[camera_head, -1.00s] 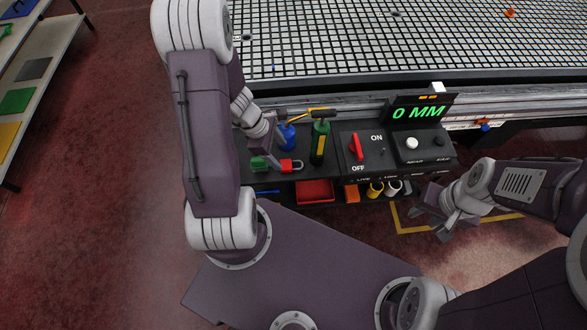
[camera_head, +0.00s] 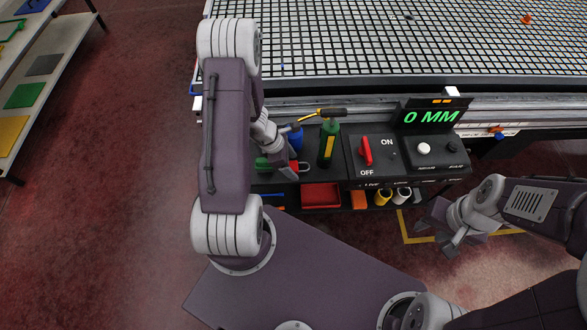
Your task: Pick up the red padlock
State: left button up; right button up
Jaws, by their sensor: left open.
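The red padlock (camera_head: 302,166) lies on the dark shelf of the console at the table's front edge, beside a green object (camera_head: 263,164). It is partly hidden behind my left gripper. My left gripper (camera_head: 288,172) is open and reaches down over the shelf, right at the padlock. I cannot tell whether the fingers touch it or stand around it. My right gripper (camera_head: 436,230) is open and empty, low at the right, clear of the console.
A green bottle (camera_head: 328,145) and a blue bottle (camera_head: 296,138) stand close to the padlock. A switch panel (camera_head: 385,165) with a red switch is to the right. A red bin (camera_head: 321,195) sits below. The grid table (camera_head: 330,60) lies behind.

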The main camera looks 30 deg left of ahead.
aim_at(292, 166)
pick_arm(q)
grip_shut()
notch_tip(292, 166, up, 10)
jog(key=p, duration=0.5)
